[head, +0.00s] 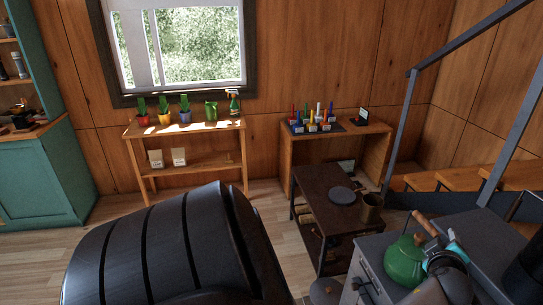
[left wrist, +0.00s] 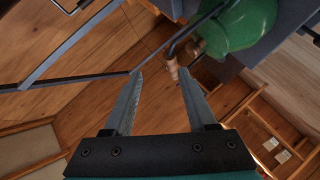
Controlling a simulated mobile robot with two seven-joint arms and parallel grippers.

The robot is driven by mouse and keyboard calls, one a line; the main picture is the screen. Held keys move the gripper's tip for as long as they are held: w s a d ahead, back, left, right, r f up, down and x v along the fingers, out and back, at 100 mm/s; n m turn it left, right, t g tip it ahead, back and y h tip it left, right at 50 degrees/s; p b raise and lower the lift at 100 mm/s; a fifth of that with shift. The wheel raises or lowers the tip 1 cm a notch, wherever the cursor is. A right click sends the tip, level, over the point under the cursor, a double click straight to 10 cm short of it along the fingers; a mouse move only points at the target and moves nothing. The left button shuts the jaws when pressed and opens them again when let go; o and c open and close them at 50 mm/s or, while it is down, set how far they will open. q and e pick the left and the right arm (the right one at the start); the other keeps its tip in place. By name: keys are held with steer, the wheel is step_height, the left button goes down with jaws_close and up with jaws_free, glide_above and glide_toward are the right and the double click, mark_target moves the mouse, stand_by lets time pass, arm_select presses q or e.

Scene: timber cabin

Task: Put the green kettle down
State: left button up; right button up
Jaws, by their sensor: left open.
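The green kettle (head: 404,262) stands upright on a grey top (head: 372,243) at the lower right of the head view. Its wooden handle grip rises above its body. My left gripper (head: 444,240) is right beside the handle, on its right side. In the left wrist view, the two fingers of my left gripper (left wrist: 160,72) are spread apart. The handle grip (left wrist: 172,69) shows near the fingertips, and the kettle body (left wrist: 245,22) is beyond at the top right. I cannot tell whether a finger touches the handle. My right gripper is not in view.
A dark low table (head: 315,188) with a grey plate (head: 342,195) and an olive mug (head: 372,208) stands just behind the grey top. A metal stair rail (head: 398,130) rises at the right. Wooden floor (head: 270,205) is open towards the plant shelf (head: 190,128).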

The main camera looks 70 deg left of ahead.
arm_select(q)
steer(key=s+d+m+t+h, duration=0.2)
steer(key=d+m+t+h, duration=0.25)
steer(key=d+m, duration=0.55)
steer(key=s+d+f+m+g+h, duration=0.1)
steer(key=s+d+f+m+g, duration=0.15)
steer(key=s+f, duration=0.55)
steer(key=s+d+f+m+g+h, duration=0.2)
steer(key=s+f+m+g, duration=0.1)
steer(key=f, duration=0.8)
steer(key=s+d+f+m+g+h, duration=0.1)
steer(key=s+d+f+m+g, duration=0.1)
steer(key=s+f, duration=0.6)
steer(key=s+f+m+g, duration=0.1)
steer(key=s+f+g, duration=0.1)
steer(key=s+f, duration=0.3)
steer(key=s+a+f+m+g, duration=0.1)
steer(key=s+f, duration=0.5)
steer(key=s, duration=0.8)
steer(key=s+f+m+g, duration=0.2)
steer(key=s+f, duration=0.3)
steer(key=s, duration=0.5)
steer(key=shift+s+a+f+m+g, duration=0.2)
steer(key=shift+a+m+g, duration=0.15)
steer(key=shift+g, duration=0.55)
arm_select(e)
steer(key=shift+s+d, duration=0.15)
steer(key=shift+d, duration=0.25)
arm_select(q)
steer(key=shift+w, duration=0.1)
